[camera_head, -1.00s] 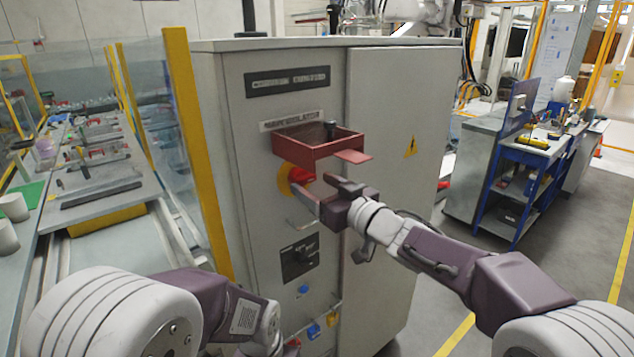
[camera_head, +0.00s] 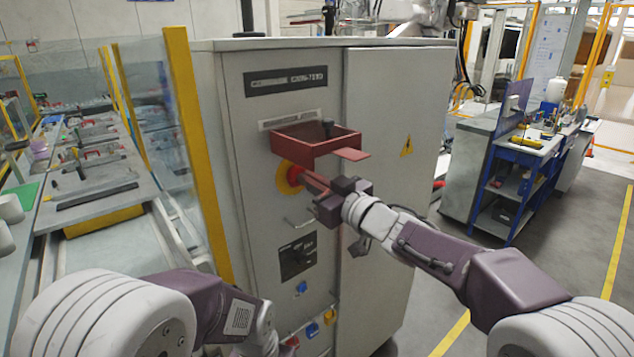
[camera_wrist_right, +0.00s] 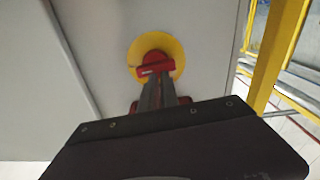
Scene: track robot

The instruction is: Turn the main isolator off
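The main isolator is a red rotary handle (camera_head: 293,174) on a round yellow plate (camera_head: 282,180), on the grey cabinet front below a red tray. In the right wrist view the red handle (camera_wrist_right: 156,69) lies nearly level, slightly tilted, across the yellow disc (camera_wrist_right: 174,52). My right gripper (camera_head: 311,182) points at the handle from the right, its fingertips at the handle. In the right wrist view its fingers (camera_wrist_right: 160,92) are close together and overlap the handle's lower edge; I cannot tell whether they grip it. My left gripper is out of view; only its arm shows at lower left.
The open red tray (camera_head: 318,143) juts out just above the isolator, close over my right gripper. A yellow guard post (camera_head: 198,150) stands left of the cabinet (camera_head: 395,110). Floor at right is clear.

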